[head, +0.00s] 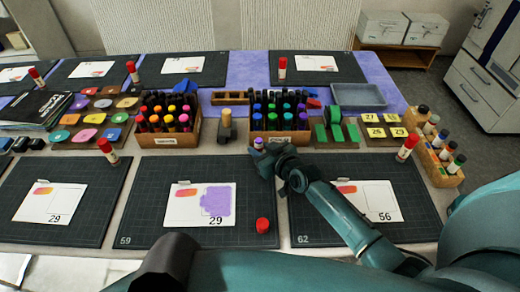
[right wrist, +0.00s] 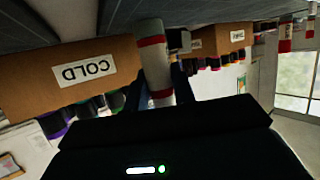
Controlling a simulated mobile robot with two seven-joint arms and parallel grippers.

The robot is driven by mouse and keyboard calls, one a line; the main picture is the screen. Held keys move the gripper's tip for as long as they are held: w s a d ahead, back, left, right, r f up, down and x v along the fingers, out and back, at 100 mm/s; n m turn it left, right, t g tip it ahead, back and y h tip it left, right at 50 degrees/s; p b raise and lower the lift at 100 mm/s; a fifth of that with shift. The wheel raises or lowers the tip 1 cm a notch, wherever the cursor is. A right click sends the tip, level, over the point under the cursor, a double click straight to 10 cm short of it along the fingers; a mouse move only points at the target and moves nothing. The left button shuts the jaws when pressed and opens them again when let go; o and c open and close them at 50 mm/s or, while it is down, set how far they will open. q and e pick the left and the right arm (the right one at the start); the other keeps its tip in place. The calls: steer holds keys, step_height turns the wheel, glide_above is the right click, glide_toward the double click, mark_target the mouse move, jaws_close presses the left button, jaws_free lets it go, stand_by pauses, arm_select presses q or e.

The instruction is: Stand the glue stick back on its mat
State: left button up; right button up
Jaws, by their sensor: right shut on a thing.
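My right gripper (head: 266,153) is shut on the glue stick in front of the right marker box. In the head view only the purplish top of the glue stick (head: 259,143) shows clearly. In the right wrist view the glue stick (right wrist: 156,65) is a white tube with red bands, held between the fingers. The centre mat (head: 140,215), marked 59, has no standing glue stick on it. A short red cap-like piece (head: 262,226) rests on its front right part. My left gripper is not in view.
The marker box labelled COLD (right wrist: 85,75) is close beside the held stick. A card with a purple patch (head: 185,208) lies on the centre mat, whose right side is mostly bare.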

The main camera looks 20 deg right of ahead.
steer(key=shift+s+f+b, duration=0.15)
steer(key=shift+f+b, duration=0.15)
steer(key=shift+f, duration=0.45)
jaws_close()
steer(key=o, duration=0.7)
jaws_free()
steer(key=shift+f, duration=0.15)
steer(key=shift+o, duration=1)
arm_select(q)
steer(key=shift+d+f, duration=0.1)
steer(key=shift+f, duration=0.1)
arm_select(e)
steer(key=shift+r+p, duration=0.55)
steer(key=shift+r, duration=0.25)
arm_select(q)
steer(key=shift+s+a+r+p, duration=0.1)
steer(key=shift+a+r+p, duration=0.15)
steer(key=shift+p, duration=0.2)
arm_select(e)
steer(key=v, duration=1.1)
steer(key=shift+s+r, duration=0.3)
steer(key=shift+r, duration=0.05)
